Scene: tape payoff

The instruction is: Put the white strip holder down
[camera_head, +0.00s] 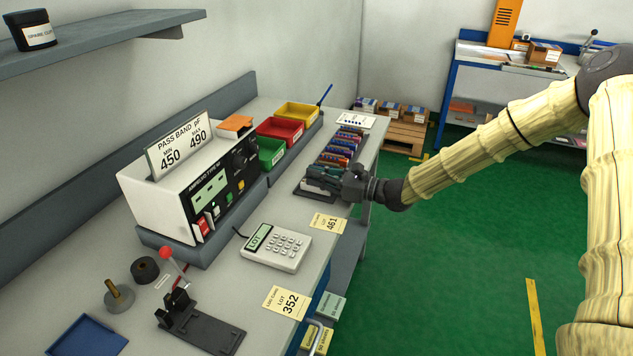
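My gripper (332,180) is at the near end of a dark tray (303,191) on the bench, reaching in from the right. The tray holds a row of several coloured strip-like pieces (345,146), with blue, red and brown ones toward the far end. Dark teal and grey shapes show around my fingertips; they are too small to separate from the fingers. I cannot make out a white strip holder for certain, and I cannot tell whether my fingers hold anything.
Red, green and yellow bins (279,129) stand left of the tray, beside the meter (205,190). A lot card (327,223) and a keypad (276,246) lie nearer. A white card (349,121) lies beyond the tray. The bench edge is close on the right.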

